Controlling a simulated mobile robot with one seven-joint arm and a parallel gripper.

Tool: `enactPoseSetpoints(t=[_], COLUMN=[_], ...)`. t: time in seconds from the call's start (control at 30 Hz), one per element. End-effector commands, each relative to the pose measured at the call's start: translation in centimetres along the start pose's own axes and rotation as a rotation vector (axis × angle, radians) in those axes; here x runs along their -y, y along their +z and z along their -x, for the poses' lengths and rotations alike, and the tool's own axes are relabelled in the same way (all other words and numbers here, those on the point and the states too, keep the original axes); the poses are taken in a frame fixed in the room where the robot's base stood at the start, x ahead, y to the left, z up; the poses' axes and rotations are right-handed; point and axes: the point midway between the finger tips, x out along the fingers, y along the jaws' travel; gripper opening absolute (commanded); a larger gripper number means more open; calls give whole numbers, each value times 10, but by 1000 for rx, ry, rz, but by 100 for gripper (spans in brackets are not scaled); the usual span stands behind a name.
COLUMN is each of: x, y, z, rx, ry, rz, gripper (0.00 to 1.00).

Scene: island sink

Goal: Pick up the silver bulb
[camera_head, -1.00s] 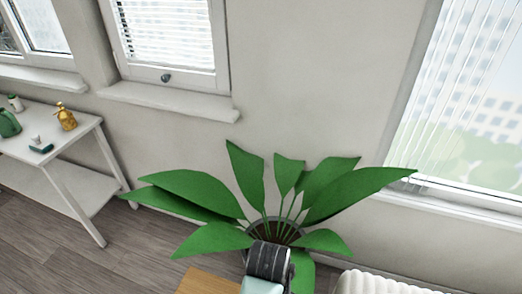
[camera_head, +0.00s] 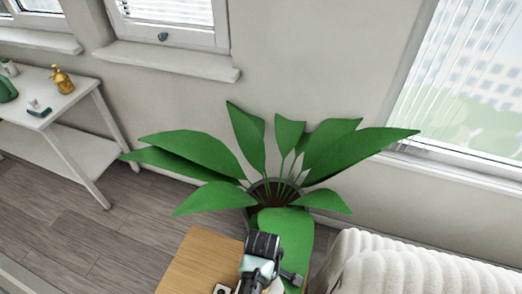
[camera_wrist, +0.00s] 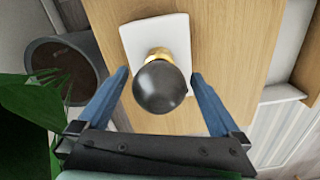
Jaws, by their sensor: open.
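The bulb (camera_wrist: 159,88) is a dark grey, glossy ball with a gold base, seen from above in the wrist view. Its gold end meets a white square plate (camera_wrist: 135,38) on a wooden top (camera_wrist: 225,40). My gripper (camera_wrist: 160,75) is open, with one blue finger on each side of the bulb in the picture and visible gaps on both sides. How far the fingers are above the plate is unclear. In the head view my wrist is at the bottom, over the wooden top (camera_head: 200,262); the bulb cannot be made out there.
A large green plant (camera_head: 270,165) stands in a round pot (camera_wrist: 65,65) just beyond the wooden top. A ribbed white object (camera_head: 400,265) is at the lower right. A white table (camera_head: 60,95) with small bottles stands at the left, by the wall.

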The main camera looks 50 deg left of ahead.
Motion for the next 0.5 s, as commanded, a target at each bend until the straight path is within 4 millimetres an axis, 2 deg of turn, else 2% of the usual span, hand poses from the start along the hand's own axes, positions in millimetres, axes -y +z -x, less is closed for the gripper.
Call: enactPoseSetpoints(t=[0.17, 0.5], x=[0, 0], y=[0, 0], z=[0, 1], rx=[0, 0], ry=[0, 0], rz=[0, 0], gripper=[100, 39])
